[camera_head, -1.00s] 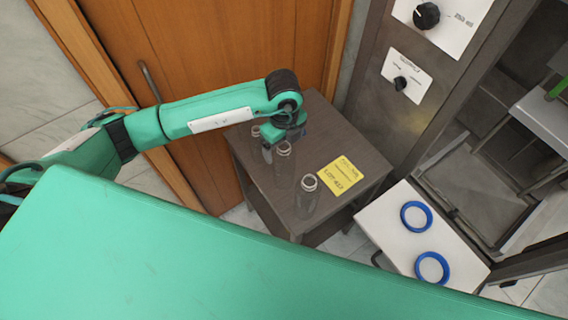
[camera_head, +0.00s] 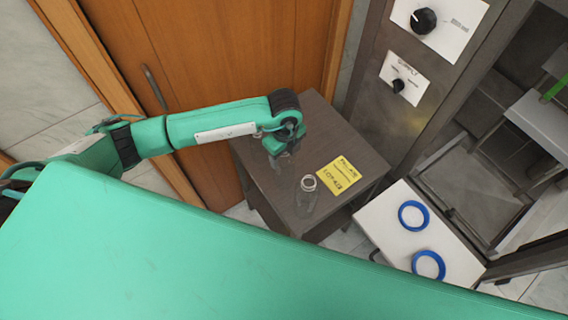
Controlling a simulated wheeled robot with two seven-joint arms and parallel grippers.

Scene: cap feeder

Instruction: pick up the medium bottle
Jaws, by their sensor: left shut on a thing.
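My left gripper (camera_head: 276,146) hangs over the small dark table (camera_head: 345,145), pointing down. It is shut on a bottle that is mostly hidden beneath it; by its place this appears to be the middle, medium bottle. I cannot tell whether this bottle touches the table. Another clear grey bottle (camera_head: 307,196) stands upright on the table nearer to me, apart from the gripper. My right gripper is not in view.
A yellow label (camera_head: 338,176) lies on the table, right of the gripper. A white board (camera_head: 391,222) with two blue rings (camera_head: 413,215) is at the lower right. A grey machine with black knobs (camera_head: 423,21) stands behind, and a wooden door (camera_head: 215,60) is at the back left.

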